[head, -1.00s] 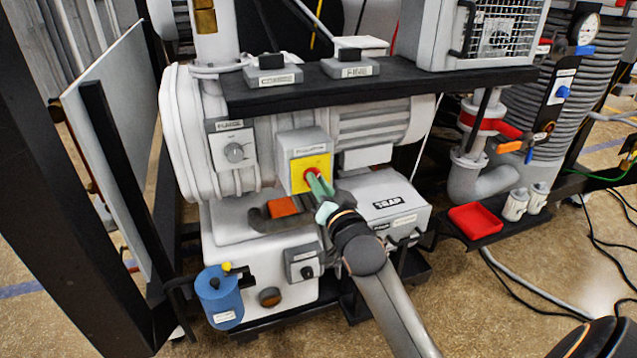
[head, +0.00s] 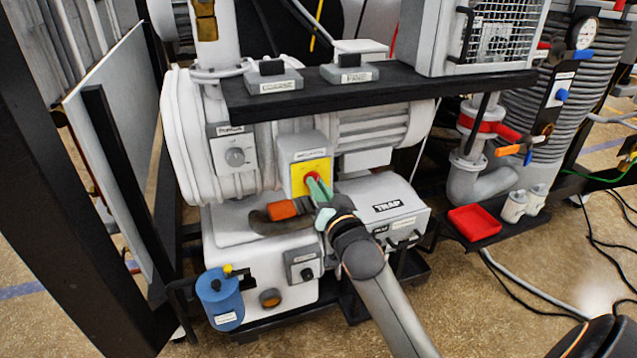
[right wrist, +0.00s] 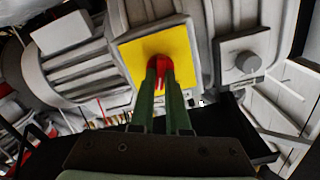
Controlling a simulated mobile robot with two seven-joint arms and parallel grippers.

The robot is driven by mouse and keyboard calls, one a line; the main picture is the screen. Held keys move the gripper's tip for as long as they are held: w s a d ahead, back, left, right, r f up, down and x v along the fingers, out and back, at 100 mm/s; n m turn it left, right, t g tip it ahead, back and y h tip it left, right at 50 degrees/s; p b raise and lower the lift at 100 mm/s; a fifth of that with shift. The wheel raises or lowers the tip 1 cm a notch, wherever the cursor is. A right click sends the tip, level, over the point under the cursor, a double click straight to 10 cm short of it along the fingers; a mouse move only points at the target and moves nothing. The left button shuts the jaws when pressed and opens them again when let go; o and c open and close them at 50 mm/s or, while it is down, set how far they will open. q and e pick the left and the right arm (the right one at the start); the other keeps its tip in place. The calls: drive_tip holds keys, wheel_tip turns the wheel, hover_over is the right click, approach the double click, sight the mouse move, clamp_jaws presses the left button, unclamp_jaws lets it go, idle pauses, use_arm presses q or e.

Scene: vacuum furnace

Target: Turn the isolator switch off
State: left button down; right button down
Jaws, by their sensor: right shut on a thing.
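The isolator switch is a grey box with a yellow plate (head: 300,181) and a red knob (head: 312,177) on the pump's front. My right gripper (head: 318,184) reaches it from below right, and its green fingers are shut on the red knob. In the right wrist view the yellow plate (right wrist: 140,50) lies straight ahead, and the red knob (right wrist: 160,64) sits between the tips of my right gripper (right wrist: 160,72). The fingers hide part of the knob, so its exact angle is hard to tell. My left gripper is not in view.
A grey selector box (head: 234,153) is left of the switch. A black shelf (head: 380,83) juts out above it. A white trap box (head: 385,208) and an orange-handled valve (head: 283,210) sit below. A red tray (head: 475,222) is at right.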

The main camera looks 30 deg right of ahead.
use_arm(q)
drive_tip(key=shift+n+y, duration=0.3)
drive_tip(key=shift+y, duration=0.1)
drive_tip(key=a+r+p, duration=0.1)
drive_tip(key=p, duration=0.1)
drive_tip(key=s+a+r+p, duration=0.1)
drive_tip(key=p, duration=0.1)
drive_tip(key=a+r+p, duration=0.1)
drive_tip(key=p, duration=0.1)
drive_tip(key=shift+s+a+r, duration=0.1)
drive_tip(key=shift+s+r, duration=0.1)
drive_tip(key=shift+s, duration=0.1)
use_arm(e)
drive_tip(key=n, duration=1)
drive_tip(key=shift+a+r, duration=0.1)
drive_tip(key=shift+a, duration=0.05)
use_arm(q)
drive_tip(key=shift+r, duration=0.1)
use_arm(e)
drive_tip(key=shift+n, duration=0.4)
drive_tip(key=c, duration=0.9)
unclamp_jaws()
